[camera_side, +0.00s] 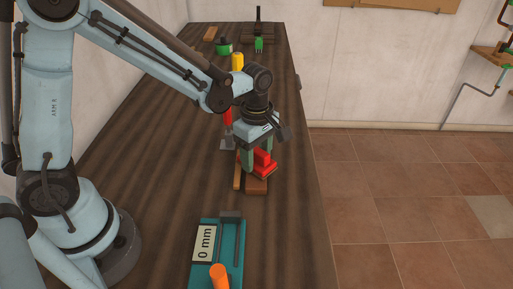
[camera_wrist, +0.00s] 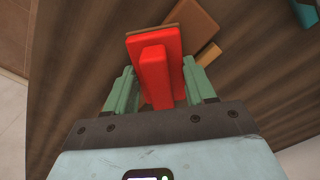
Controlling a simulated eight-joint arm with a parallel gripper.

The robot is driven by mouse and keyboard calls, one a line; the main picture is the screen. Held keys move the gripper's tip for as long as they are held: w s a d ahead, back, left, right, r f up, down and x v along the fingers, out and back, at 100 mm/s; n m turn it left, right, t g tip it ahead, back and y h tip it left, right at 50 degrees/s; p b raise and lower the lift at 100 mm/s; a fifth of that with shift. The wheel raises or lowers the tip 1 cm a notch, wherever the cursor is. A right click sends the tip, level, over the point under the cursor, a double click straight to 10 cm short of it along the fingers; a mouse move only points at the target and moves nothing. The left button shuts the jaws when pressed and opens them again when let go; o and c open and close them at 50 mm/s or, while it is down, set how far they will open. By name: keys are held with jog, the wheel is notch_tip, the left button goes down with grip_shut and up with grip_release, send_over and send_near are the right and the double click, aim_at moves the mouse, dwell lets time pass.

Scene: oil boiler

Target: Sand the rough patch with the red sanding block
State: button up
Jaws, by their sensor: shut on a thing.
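The red sanding block (camera_side: 264,164) is in my gripper (camera_side: 257,158), with its raised grip between the green fingers. In the wrist view, the red sanding block (camera_wrist: 155,62) fills the space in front of my gripper (camera_wrist: 160,82). A brown wooden block (camera_side: 257,186) is under and just in front of it in the side view. The brown block also shows past the red block in the wrist view (camera_wrist: 198,20). I cannot tell whether the red block touches it. No rough patch can be made out; the red block and fingers cover part of the wood.
A thin wooden strip (camera_side: 237,172) lies beside the brown block. A teal gauge reading "0 mm" (camera_side: 205,243) with an orange knob is at the near end. A yellow-handled tool (camera_side: 237,62) and green items (camera_side: 224,48) are farther back. The bench's right edge is close by.

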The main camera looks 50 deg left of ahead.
aim_at(256, 168)
jog(key=shift+s+d, duration=1.05)
jog(key=shift+f, duration=0.2)
dwell(1.0)
jog(key=shift+s, duration=0.1)
